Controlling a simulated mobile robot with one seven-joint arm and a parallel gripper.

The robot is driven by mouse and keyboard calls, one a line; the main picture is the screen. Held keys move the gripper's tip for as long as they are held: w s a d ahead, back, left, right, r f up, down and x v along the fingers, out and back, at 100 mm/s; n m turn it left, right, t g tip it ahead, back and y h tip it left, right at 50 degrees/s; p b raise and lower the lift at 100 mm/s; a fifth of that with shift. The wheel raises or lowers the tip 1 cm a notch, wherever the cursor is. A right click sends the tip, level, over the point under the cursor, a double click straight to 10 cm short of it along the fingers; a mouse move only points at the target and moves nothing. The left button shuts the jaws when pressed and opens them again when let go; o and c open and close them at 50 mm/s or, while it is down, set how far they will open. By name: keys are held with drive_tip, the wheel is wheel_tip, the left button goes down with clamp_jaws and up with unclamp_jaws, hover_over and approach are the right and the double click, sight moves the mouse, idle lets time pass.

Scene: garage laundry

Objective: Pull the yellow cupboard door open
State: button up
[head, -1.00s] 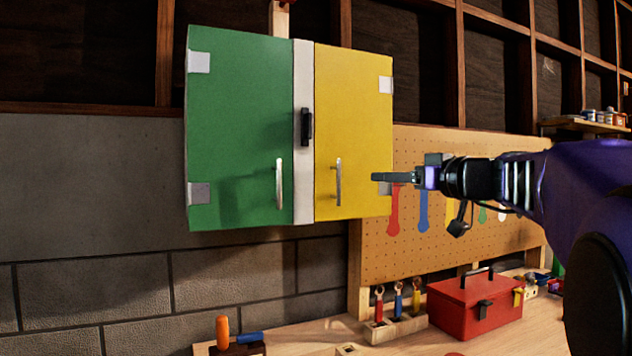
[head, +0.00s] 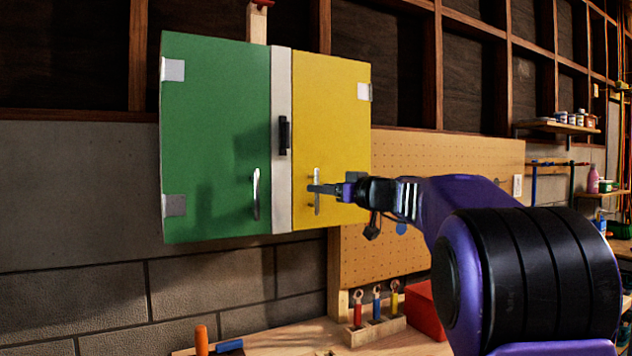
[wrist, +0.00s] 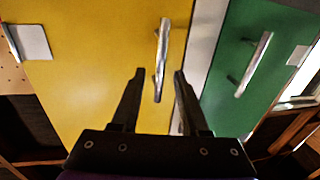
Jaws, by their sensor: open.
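The yellow cupboard door (head: 335,105) is shut, on the right half of the wall cupboard. It has a silver vertical bar handle (head: 317,178). In the wrist view the yellow door (wrist: 90,60) fills the left and middle, and its handle (wrist: 162,55) stands ahead between the lines of the two fingers. My gripper (head: 318,189) is in front of the handle and overlaps it in the head view. In the wrist view my gripper (wrist: 158,75) is open with nothing between its fingers. I cannot tell exactly how far the fingertips are from the handle.
The green door (head: 215,130) with its own handle (head: 256,194) is on the left, also shut. A dark latch (head: 284,135) sits on the white strip between the doors. Below are a workbench, a tool holder (head: 375,328) and a red toolbox (head: 425,308).

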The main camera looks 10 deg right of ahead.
drive_tip(key=shift+p+x, duration=0.35)
drive_tip(key=shift+x, duration=1.15)
drive_tip(key=shift+c, duration=0.3)
clamp_jaws()
drive_tip(key=shift+d, duration=0.1)
